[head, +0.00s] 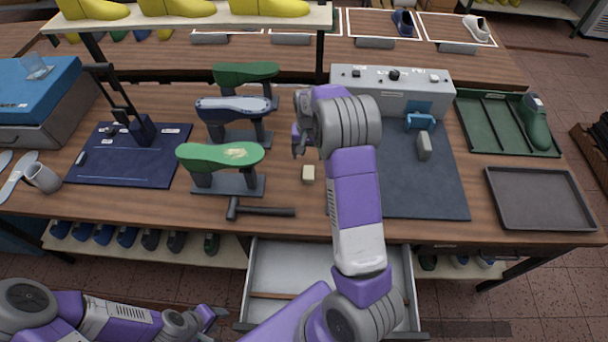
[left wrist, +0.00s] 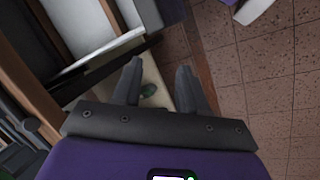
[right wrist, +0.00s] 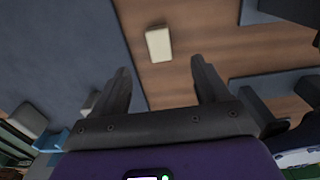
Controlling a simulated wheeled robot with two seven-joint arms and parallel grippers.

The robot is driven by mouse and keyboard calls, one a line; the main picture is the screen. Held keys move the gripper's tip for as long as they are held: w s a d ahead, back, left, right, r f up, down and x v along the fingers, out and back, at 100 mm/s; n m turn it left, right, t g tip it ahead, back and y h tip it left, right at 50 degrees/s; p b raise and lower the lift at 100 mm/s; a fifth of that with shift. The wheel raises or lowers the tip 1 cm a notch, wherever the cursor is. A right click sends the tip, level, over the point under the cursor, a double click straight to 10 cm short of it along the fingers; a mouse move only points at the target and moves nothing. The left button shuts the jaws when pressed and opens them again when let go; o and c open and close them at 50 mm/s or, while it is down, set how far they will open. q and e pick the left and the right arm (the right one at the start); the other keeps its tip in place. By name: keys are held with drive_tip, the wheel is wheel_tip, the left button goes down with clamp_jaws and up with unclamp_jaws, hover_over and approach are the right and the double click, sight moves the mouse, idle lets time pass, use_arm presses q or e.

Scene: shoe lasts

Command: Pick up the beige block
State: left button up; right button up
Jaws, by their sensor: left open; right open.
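The beige block (head: 308,174) lies on the wooden workbench between the green shoe last and the dark blue mat. In the right wrist view the beige block (right wrist: 158,43) shows on the wood beyond the fingertips, roughly centred between them. My right gripper (head: 298,148) is open and empty, above the bench just behind the block; it also shows in the right wrist view (right wrist: 160,70). My left gripper (head: 212,314) is low in front of the bench, away from the block. In the left wrist view it (left wrist: 160,78) is open and empty.
Shoe lasts on stands (head: 222,157) and a black hammer (head: 258,211) are left of the block. A grey block (head: 424,147) sits on the dark blue mat (head: 430,195) at right. A drawer (head: 260,285) stands open below. A grey tray (head: 540,200) is at far right.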

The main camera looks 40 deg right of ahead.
sight(309, 172)
drive_tip(key=f+b, duration=0.1)
drive_tip(key=f, duration=0.1)
drive_tip(key=f+b, duration=0.1)
drive_tip(key=f, duration=0.1)
drive_tip(key=shift+w+b, duration=0.3)
drive_tip(key=shift+s+f, duration=0.15)
drive_tip(key=shift+f, duration=0.35)
drive_tip(key=f, duration=0.4)
drive_tip(key=d+f, duration=0.1)
drive_tip(key=f, duration=0.1)
drive_tip(key=shift+w+f, duration=0.2)
use_arm(q)
drive_tip(key=f, duration=0.4)
drive_tip(key=shift+w+f, duration=0.1)
drive_tip(key=shift+w, duration=0.15)
use_arm(e)
drive_tip(key=c, duration=1.2)
